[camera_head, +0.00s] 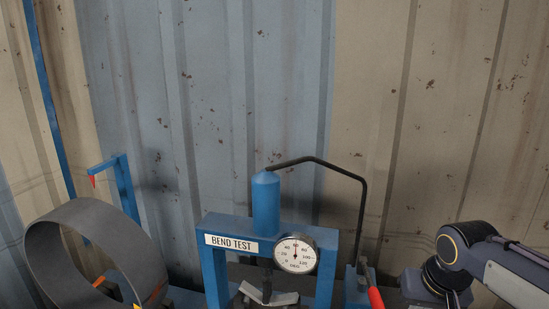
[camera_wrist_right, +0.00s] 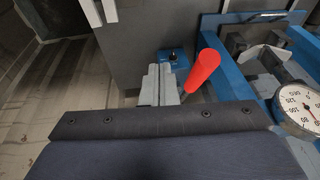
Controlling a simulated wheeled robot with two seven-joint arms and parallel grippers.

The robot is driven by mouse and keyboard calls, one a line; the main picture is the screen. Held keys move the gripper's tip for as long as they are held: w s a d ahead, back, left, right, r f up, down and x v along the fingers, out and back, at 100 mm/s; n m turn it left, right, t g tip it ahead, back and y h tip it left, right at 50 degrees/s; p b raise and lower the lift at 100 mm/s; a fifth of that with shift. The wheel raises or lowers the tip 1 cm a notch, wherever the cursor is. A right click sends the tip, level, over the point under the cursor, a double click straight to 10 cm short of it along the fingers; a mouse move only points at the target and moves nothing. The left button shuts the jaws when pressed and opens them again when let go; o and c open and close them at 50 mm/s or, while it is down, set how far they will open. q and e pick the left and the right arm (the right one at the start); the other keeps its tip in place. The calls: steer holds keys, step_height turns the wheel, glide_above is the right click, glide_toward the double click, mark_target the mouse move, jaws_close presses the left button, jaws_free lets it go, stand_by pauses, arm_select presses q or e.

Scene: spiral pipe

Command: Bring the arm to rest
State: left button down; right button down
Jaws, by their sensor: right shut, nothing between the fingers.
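My right arm (camera_head: 500,265) shows at the lower right in the head view; its gripper is hidden there. In the right wrist view my right gripper (camera_wrist_right: 160,70) is shut and empty, its grey fingers side by side. A red lever handle (camera_wrist_right: 203,72) is just right of the fingers in that view; I cannot tell whether they touch. The handle also shows in the head view (camera_head: 376,298), left of my arm. My left gripper is in neither view.
A blue bend-test press (camera_head: 213,260) with a dial gauge (camera_head: 296,253) and a bent pale piece (camera_head: 268,297) stands at the middle bottom. A large grey pipe ring (camera_head: 95,217) and blue post (camera_head: 127,185) are on the left. A corrugated wall is behind.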

steer(key=s+a+f+t+y+b, duration=0.1)
steer(key=s+a+f, duration=0.2)
steer(key=s, duration=0.6)
steer(key=s+a+f+t+y+b, duration=0.1)
steer(key=s+a+f+y+b, duration=0.1)
steer(key=s+f, duration=0.3)
steer(key=s+a, duration=0.1)
steer(key=s, duration=0.3)
steer(key=shift+a+f+n+y, duration=0.3)
steer(key=shift+n, duration=0.1)
steer(key=c, duration=2.1)
jaws_free()
steer(key=shift+c, duration=0.2)
